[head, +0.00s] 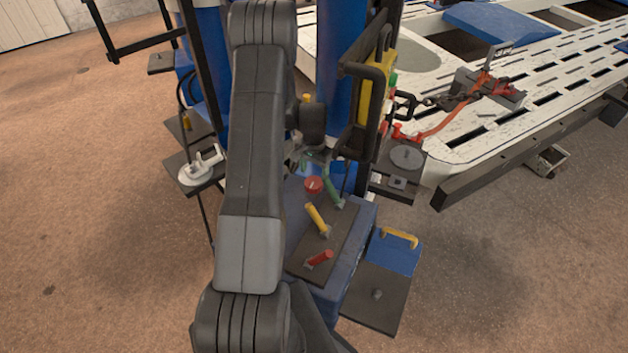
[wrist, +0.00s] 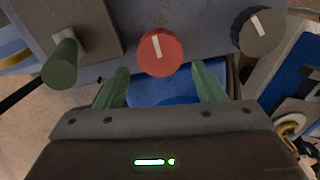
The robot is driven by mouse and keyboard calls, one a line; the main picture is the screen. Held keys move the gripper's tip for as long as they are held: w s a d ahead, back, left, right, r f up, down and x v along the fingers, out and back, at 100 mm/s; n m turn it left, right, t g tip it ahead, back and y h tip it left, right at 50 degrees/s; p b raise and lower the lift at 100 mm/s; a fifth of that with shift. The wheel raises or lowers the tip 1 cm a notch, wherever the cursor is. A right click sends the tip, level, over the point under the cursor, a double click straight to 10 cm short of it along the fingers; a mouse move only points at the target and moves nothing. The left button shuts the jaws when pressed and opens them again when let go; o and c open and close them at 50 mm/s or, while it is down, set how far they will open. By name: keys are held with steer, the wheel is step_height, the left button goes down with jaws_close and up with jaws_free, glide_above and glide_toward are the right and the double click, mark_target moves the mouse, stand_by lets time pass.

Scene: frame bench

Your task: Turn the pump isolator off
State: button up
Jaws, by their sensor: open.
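A round red knob (wrist: 160,52), likely the pump isolator, sits on a blue-grey panel in the wrist view. Its white mark points almost straight up in the picture, leaning slightly left. It also shows in the head view (head: 313,186), beside the arm. No label is readable. A dark knob (wrist: 259,30) with a white mark is to its right. My gripper (wrist: 160,78) is open and empty, its green fingers apart. The red knob appears between and just past the fingertips; I cannot tell whether they touch it. In the head view my arm hides part of the panel.
Green (head: 333,190), yellow (head: 316,218) and red (head: 319,260) lever handles stand on a dark plate on the blue box. The green lever (wrist: 62,62) is close left of the knob. A yellow-and-black frame (head: 372,90) rises behind. A blue case (head: 393,253) is at right.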

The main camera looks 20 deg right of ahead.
mark_target(314, 182)
steer(key=shift+f, duration=2.75)
steer(key=c, duration=0.7)
